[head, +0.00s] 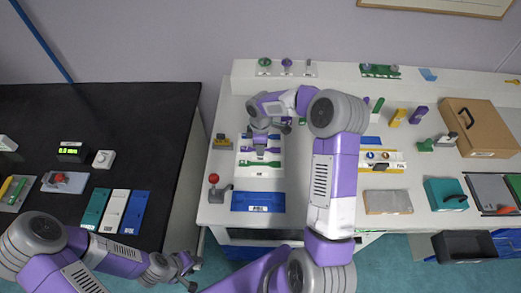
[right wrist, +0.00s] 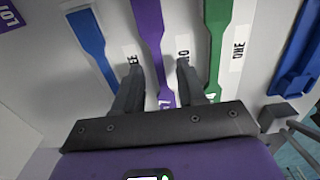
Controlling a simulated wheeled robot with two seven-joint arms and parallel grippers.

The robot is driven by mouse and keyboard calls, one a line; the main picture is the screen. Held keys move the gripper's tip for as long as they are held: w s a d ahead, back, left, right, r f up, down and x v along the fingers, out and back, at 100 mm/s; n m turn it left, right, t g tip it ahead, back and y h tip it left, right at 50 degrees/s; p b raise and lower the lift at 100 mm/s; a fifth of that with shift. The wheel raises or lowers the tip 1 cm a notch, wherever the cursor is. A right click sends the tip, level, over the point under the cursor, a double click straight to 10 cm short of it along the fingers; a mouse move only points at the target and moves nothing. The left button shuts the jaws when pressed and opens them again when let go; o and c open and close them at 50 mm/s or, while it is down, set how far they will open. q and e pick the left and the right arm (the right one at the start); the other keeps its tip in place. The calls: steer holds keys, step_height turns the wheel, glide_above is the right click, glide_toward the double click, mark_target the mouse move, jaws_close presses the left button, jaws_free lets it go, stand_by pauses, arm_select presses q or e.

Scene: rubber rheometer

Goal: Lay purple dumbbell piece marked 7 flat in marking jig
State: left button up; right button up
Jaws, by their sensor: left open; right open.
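The purple dumbbell piece (right wrist: 148,22) lies on a white board between a blue piece (right wrist: 92,38) and a green piece (right wrist: 217,30). In the head view the purple piece (head: 251,149) is partly covered by my right gripper (head: 262,142). In the right wrist view the open fingers of my right gripper (right wrist: 158,70) stand on either side of the purple piece, apart from it as far as I can see. Its marking is mostly hidden by the gripper. My left gripper (head: 188,272) is open and empty at the lower left. I cannot tell for certain which fixture is the marking jig.
A blue tray (head: 258,201) lies in front of the board. A red-knobbed lever device (head: 215,185) stands to its left. A yellow-and-white fixture (head: 382,161), a grey-topped slab (head: 388,202) and a teal box (head: 446,194) stand on the right. The bench around the slab has free room.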

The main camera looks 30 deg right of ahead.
jaws_close()
steer(key=shift+r, duration=0.1)
